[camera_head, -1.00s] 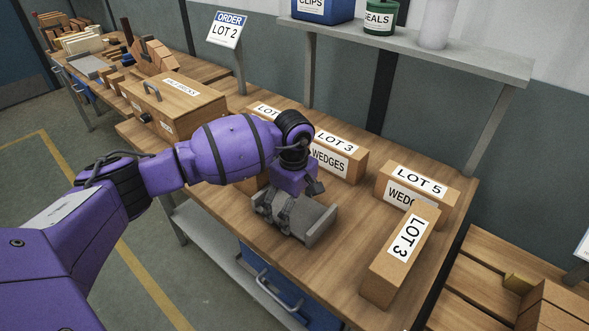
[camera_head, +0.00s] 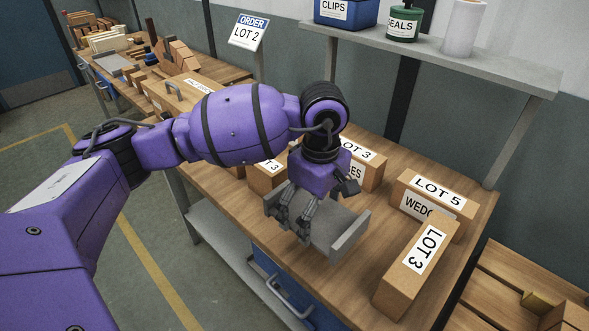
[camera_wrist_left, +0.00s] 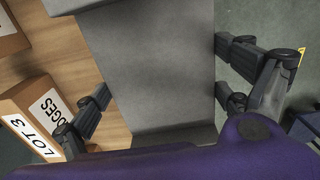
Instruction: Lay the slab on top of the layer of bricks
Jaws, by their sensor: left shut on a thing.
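My left gripper (camera_head: 306,222) is shut on a grey slab (camera_head: 343,238), a flat piece with raised walls at two ends. The slab is roughly level and appears to be a little above the front part of the wooden table. In the left wrist view, the fingers stand on both sides of the slab (camera_wrist_left: 160,70), with table below on the left and floor on the right. I cannot clearly pick out a layer of bricks; several small brown blocks (camera_head: 180,52) stand on the far table. My right gripper is out of view.
Cardboard boxes marked LOT 5 (camera_head: 436,203) and LOT 3 (camera_head: 415,270) stand right of the slab. Another LOT 3 box (camera_head: 368,168) is partly hidden behind my arm. A shelf (camera_head: 480,66) hangs above the back. A slatted wooden surface (camera_head: 480,283) is at lower right.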

